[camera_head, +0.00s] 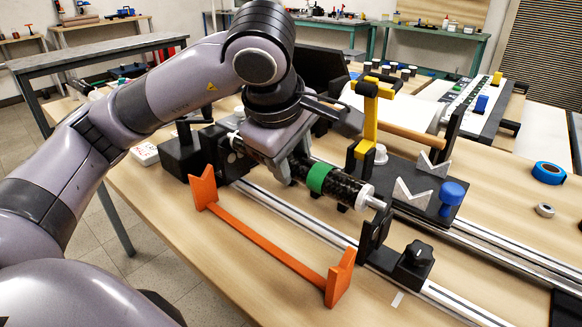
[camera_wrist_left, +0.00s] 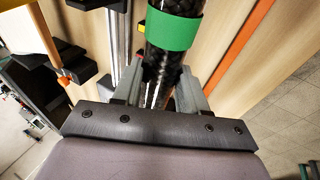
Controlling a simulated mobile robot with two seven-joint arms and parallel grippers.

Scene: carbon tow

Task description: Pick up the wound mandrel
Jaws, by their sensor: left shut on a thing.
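The wound mandrel (camera_head: 345,190) is a black cylinder with a green band (camera_head: 319,177) and a white end piece, lying over the silver rails of the winding machine. Its right end is close to the black tailstock (camera_head: 394,256); I cannot tell whether they touch. My left gripper (camera_head: 297,165) reaches down from above and is shut on the mandrel, left of the green band. In the left wrist view the fingers (camera_wrist_left: 168,92) stand on both sides of the black mandrel (camera_wrist_left: 163,66), beside the green band. My right gripper is not in view.
An orange cradle (camera_head: 265,244) with V-shaped ends stands on the table in front of the rails. Behind are a yellow post (camera_head: 370,118), grey V-blocks (camera_head: 412,194) and a blue knob (camera_head: 453,192). Blue tape (camera_head: 548,172) lies at the right.

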